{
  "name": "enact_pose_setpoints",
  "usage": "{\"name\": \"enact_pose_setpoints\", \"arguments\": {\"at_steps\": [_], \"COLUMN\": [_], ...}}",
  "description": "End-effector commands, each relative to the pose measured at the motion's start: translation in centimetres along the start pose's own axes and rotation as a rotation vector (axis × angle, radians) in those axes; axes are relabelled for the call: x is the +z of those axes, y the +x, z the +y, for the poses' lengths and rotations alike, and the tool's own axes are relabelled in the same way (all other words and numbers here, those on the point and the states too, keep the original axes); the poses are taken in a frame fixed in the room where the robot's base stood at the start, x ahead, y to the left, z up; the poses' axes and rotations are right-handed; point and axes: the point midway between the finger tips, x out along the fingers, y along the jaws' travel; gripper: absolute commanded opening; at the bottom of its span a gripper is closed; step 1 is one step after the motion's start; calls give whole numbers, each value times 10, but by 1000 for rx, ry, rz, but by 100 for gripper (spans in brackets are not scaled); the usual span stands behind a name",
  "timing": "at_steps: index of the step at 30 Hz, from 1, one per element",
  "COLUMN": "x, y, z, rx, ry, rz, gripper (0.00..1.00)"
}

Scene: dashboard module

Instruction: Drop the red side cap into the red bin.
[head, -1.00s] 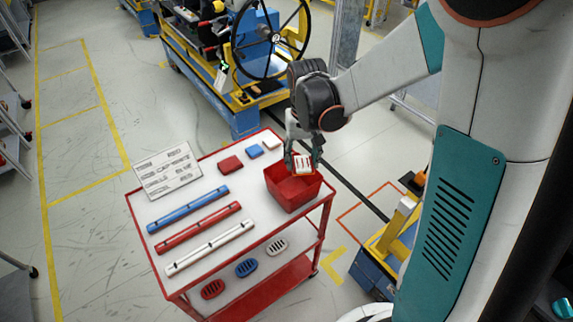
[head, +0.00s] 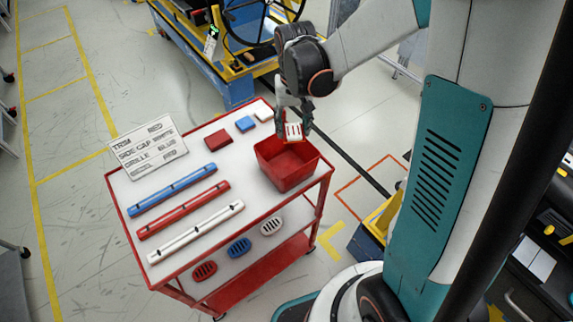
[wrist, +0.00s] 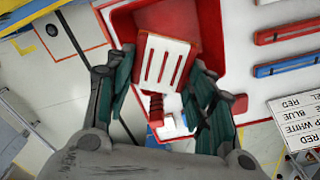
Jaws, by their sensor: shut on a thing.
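My gripper (head: 293,118) is shut on a white slotted piece (head: 294,131) with red showing in its slots. I cannot tell whether the red is its own colour or the bin behind. The wrist view shows the piece (wrist: 163,62) between the two fingers (wrist: 162,85). It is held above the red bin (head: 287,168) near the bin's back edge, and the bin's red rim shows around it in the wrist view (wrist: 216,30). A flat red block (head: 219,136), possibly a side cap, lies on the cart left of the bin.
The red cart (head: 120,196) also carries a blue block (head: 245,123), a white block (head: 264,114), blue, red and white strips, several slotted ovals (head: 239,247), and a lettered sign (head: 148,147). A blue-yellow machine (head: 225,60) stands behind.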

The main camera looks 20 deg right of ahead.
Motion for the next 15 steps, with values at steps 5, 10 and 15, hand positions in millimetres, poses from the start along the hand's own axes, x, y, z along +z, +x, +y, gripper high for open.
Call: {"name": "enact_pose_setpoints", "arguments": {"at_steps": [5,10,15], "x": [0,0,0], "y": [10,9,9], "z": [0,0,0], "rx": [0,0,0], "ry": [0,0,0], "rz": [0,0,0], "gripper": [26,26,73]}}
